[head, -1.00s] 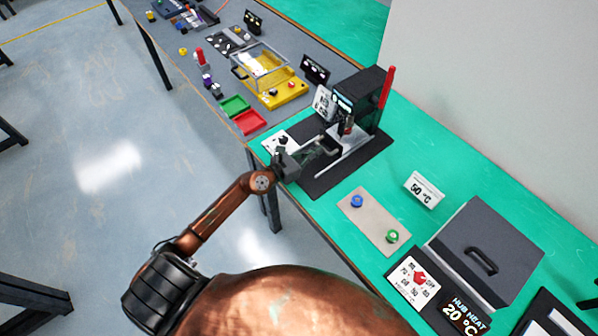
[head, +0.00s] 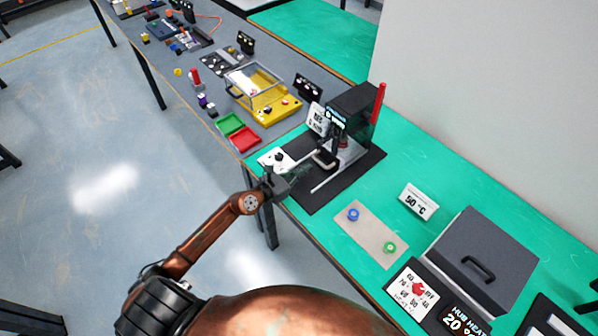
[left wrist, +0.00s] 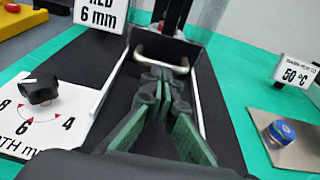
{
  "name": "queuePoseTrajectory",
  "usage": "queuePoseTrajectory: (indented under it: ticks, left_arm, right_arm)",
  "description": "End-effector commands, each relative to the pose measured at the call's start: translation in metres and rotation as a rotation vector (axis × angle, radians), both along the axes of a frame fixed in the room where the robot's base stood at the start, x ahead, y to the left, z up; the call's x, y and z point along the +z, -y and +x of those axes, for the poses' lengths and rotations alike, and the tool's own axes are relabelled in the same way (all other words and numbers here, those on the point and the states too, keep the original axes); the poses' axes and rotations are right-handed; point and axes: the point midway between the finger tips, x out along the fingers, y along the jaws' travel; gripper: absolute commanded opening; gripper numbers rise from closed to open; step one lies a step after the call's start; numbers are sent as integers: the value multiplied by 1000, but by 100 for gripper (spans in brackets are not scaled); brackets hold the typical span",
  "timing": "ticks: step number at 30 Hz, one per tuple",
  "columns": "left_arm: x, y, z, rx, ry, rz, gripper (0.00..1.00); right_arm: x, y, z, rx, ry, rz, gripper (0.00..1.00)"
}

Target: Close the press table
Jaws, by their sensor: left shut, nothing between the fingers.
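The press (head: 352,110) is a black machine with a red lever (head: 379,100), standing on a black base (head: 352,178) on the green bench. Its press table has a metal handle (head: 325,160), which shows at the front of the press between two pale rails. In the left wrist view the handle (left wrist: 160,62) lies just beyond my fingertips; I cannot tell whether they touch it. My left gripper (head: 292,178) is shut and empty over the front of the black base, with its green-padded fingers (left wrist: 163,78) together between the rails. The right gripper is out of view.
A depth dial (left wrist: 40,90) on a white plate lies left of the rails. Right of the press are a grey plate (head: 370,238) with blue and green knobs, a 50 °C sign (head: 418,202) and a grey lidded box (head: 482,250). Green and red trays (head: 256,137) lie to the left.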

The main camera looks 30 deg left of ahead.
Motion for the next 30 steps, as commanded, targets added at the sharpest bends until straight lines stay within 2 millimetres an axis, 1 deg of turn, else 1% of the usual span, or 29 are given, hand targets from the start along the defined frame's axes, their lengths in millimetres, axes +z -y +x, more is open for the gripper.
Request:
queuePoseTrajectory:
  ticks: [1, 2, 6, 9, 12, 18, 26, 29, 30]
  left_arm:
    - [2, -3, -12, -2, -2, 2, 0]
    - [3, -5, -19, -3, -2, 2, 0]
    - [9, -20, -51, 3, -4, 2, 0]
    - [12, -28, -69, 8, -4, 1, 0]
    - [16, -34, -83, 9, -3, 1, 0]
    - [20, -37, -94, 7, -1, -1, 0]
    - [22, -36, -95, 9, 1, -8, 0]
    - [35, -37, -94, 51, 21, -99, 0]
    - [45, -39, -95, 87, 36, -173, 0]
  right_arm:
    - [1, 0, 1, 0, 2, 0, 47]
    - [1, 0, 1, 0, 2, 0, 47]
    - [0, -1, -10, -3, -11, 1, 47]
    - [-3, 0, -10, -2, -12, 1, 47]
    - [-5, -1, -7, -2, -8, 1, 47]
    - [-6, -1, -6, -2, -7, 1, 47]
    - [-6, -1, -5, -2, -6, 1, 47]
    - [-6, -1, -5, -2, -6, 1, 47]
    - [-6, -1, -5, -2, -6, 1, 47]
